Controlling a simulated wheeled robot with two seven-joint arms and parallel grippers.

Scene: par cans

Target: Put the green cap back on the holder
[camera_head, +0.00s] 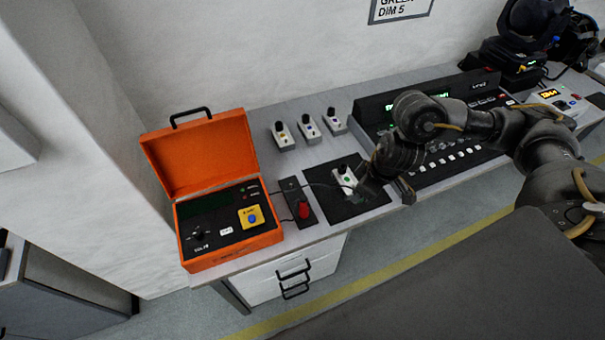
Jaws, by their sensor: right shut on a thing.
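A small white unit with a green dot and a dark top (344,178) is over the black mat (324,172) near the table's front edge. It is the only green-marked small piece that I make out, and I cannot tell its cap from its holder at this size. My right gripper (357,187) comes in from the right and is shut on this white unit at its right side. The fingers are small and dark against the mat, so the exact grip is hard to see. I cannot tell whether the unit touches the mat. My left gripper is out of view.
Three similar white units (308,126) stand in a row behind the mat. An open orange case (236,258) is at the left, beside a black plate with a red knob (303,209). A thin dark cable crosses toward the mat. A mixing console (461,158) stands at the right, under my arm.

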